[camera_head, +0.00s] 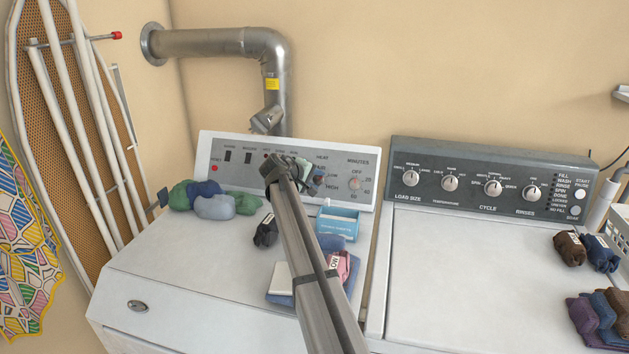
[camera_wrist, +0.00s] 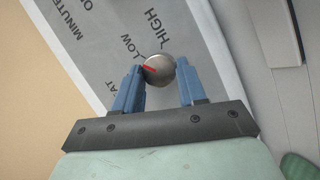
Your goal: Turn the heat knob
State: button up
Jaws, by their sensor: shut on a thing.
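The heat knob (camera_wrist: 160,68) is a round grey knob with a red mark on the side of its face. It sits on the dryer's light panel beside the LOW and HIGH labels. The red mark points left in the wrist view, roughly toward the LOW side. My gripper (camera_wrist: 161,80) has its two blue fingers on either side of the knob, shut on it. In the head view my gripper (camera_head: 316,180) is at the panel (camera_head: 205,155), below the HEAT label, and the knob is mostly hidden by my fingers.
A MINUTES dial (camera_head: 353,184) is just right of my gripper. A washer (camera_head: 470,265) with several knobs stands to the right.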

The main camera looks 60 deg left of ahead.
jog(key=shift+r+m, duration=0.1)
jog(key=shift+m, duration=0.4)
jog(key=o, duration=1.1)
jog(key=shift+c, duration=0.2)
jog(key=v, duration=1.3)
jog(key=shift+r, duration=0.45)
jog(key=shift+s, duration=0.1)
